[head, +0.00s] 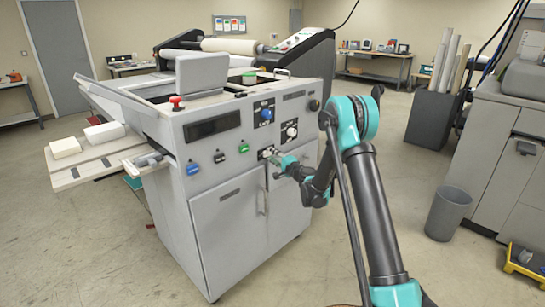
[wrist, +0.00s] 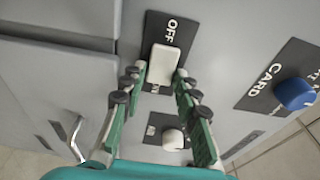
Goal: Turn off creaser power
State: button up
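The creaser (head: 230,205) is the large grey machine left of centre in the head view. Its power switch is a white rocker (wrist: 165,62) on a black plate, with OFF lettered at one end; the other label is partly hidden. Which way the rocker is pressed I cannot tell. My gripper (wrist: 160,72) is open, with its green fingers on either side of the rocker's lower end in the wrist view; contact is unclear. In the head view my gripper (head: 269,154) is at the front panel, covering most of the switch plate.
A blue knob marked CARD (wrist: 295,93) and a white knob (wrist: 173,138) are near the switch in the wrist view. A red button (head: 176,102) tops the creaser's corner. A door handle (wrist: 75,138) sticks out nearby. A grey bin (head: 448,212) stands right, with open floor before it.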

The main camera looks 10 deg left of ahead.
jog(key=shift+o, duration=1.4)
jog(key=v, duration=1.2)
jog(key=s+d+r+n+g+h, duration=0.1)
jog(key=s+d+r+n+g, duration=0.15)
jog(key=s, duration=0.45)
jog(key=s+d+r+n+g+h, duration=0.1)
jog(key=s+d+n+g, duration=0.1)
jog(key=s+n, duration=0.3)
jog(key=s+d+f+g+h, duration=0.1)
jog(key=s+d+f+h, duration=0.1)
jog(key=s+d, duration=0.5)
jog(key=s+d+f+n+g+h, duration=0.1)
jog(key=s+d+f+g+h, duration=0.1)
jog(key=s+d, duration=0.5)
jog(key=s+d+f+n+g+h, duration=0.1)
jog(key=s+d+f+h, duration=0.3)
jog(key=s, duration=1.1)
jog(key=d+h, duration=0.2)
jog(key=shift+s+d+g, duration=0.35)
jog(key=shift+d, duration=0.05)
